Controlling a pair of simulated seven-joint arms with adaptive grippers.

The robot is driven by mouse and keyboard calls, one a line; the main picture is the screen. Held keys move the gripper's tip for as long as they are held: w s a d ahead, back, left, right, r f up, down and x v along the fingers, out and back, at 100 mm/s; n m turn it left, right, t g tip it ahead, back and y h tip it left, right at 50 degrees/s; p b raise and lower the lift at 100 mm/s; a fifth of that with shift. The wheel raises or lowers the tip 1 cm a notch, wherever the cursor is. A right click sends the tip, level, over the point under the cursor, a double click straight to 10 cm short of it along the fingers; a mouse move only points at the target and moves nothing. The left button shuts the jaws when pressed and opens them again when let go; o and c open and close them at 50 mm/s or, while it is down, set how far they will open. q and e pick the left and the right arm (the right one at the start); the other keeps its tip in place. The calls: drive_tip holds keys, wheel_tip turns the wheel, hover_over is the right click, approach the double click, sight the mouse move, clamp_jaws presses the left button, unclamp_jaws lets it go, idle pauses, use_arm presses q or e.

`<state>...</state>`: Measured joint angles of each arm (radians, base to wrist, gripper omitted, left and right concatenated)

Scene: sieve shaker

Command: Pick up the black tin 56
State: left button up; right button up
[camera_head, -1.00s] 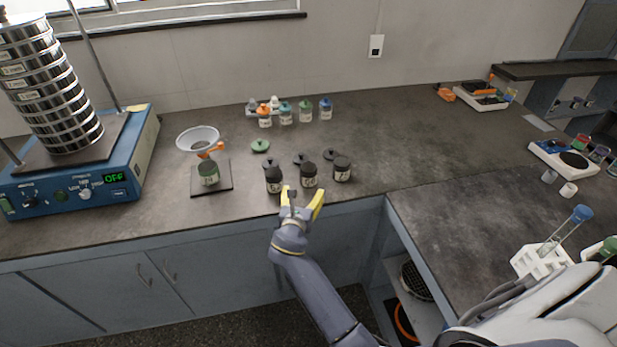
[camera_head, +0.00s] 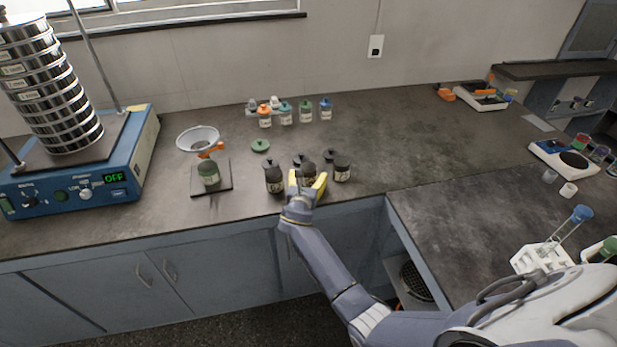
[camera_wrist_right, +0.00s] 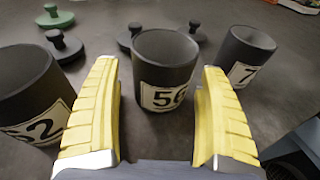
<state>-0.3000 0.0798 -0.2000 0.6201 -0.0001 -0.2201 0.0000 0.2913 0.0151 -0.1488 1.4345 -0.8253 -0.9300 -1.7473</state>
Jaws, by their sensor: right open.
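The black tin 56 (camera_wrist_right: 165,72) stands upright and uncovered on the bench in the right wrist view, its label facing me. It also shows in the head view (camera_head: 308,172), partly hidden by my gripper. My right gripper (camera_wrist_right: 158,125) is open, with its yellow fingers to the left and right of the tin's near side. In the head view the right gripper (camera_head: 308,186) is at the front of the tin. My left gripper is not in view.
Black tin 52 (camera_wrist_right: 30,95) stands close on the left and another black tin (camera_wrist_right: 243,58) marked 7 on the right. Black lids (camera_wrist_right: 64,44) and a green lid (camera_wrist_right: 55,17) lie behind.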

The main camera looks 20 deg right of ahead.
drive_tip(key=shift+w+d+f, duration=0.1)
drive_tip(key=shift+w+d, duration=0.2)
drive_tip(key=shift+w, duration=0.1)
drive_tip(key=c, duration=1.3)
